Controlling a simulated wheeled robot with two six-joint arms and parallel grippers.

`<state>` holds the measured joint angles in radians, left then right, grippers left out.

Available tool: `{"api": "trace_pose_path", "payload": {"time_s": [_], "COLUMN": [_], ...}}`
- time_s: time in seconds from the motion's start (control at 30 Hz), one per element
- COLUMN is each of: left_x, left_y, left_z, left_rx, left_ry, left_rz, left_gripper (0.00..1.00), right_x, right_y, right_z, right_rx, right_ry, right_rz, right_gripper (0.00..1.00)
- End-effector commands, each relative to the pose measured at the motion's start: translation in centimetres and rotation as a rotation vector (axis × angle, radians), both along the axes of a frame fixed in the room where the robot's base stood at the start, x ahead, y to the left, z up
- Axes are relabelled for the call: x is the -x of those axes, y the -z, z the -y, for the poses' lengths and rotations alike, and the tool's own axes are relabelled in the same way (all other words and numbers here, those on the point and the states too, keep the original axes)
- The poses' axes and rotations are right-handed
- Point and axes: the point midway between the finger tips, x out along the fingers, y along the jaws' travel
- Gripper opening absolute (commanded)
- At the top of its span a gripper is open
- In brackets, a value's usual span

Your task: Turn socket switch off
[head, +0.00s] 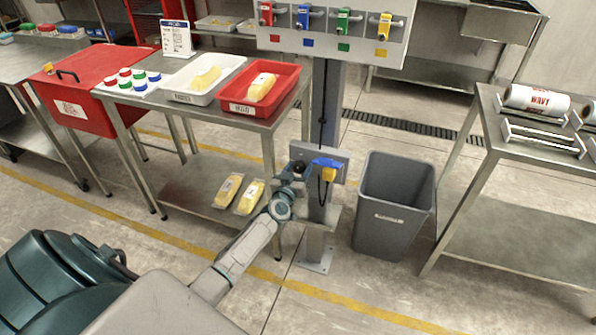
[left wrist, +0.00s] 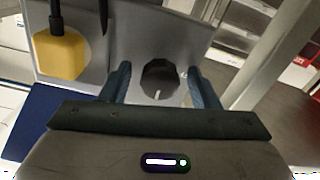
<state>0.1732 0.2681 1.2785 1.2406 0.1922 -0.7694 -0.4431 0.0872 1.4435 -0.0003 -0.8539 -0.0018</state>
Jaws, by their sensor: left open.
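The socket box (head: 340,157) is a grey panel on a metal post. Its switch is a dark rotary knob (left wrist: 160,76) with a short white mark at its lower edge in the left wrist view; it also shows in the head view (head: 299,167). A blue socket (left wrist: 45,104) with a yellow plug (left wrist: 62,55) and black cable sits beside it on the same box. My left gripper (head: 293,175) is at the box, facing the knob. In the left wrist view its open fingers (left wrist: 159,84) stand on both sides of the knob, with gaps visible. My right gripper is out of view.
A panel with coloured padlocks (head: 335,46) is above the box on the post. A grey bin (head: 394,205) stands to the right. A steel table with a red tray (head: 286,93) and white tray (head: 185,98) is to the left.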

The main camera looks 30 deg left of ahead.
Motion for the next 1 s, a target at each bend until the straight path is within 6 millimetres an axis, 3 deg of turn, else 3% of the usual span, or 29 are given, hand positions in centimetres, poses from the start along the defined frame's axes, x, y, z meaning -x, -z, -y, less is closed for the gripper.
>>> {"api": "trace_pose_path", "payload": {"time_s": [0.13,0.37,0.67,1.0], "left_x": [0.01,0.02,0.03,0.04], "left_y": [-0.02,-0.01,-0.02,-0.02], "left_z": [-0.01,-0.01,0.0,0.02], "left_rx": [0.0,-0.001,0.027,0.227], "left_ry": [0.0,0.0,0.0,-0.001], "left_rz": [0.0,0.0,0.007,0.054], "left_gripper": [0.56,0.12,0.12,0.12], "right_x": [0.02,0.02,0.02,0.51], "right_y": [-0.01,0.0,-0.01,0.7], "right_z": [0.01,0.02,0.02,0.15], "right_rx": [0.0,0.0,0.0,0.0], "right_ry": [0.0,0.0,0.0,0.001], "right_rz": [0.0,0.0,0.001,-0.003], "right_gripper": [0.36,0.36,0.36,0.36]}}
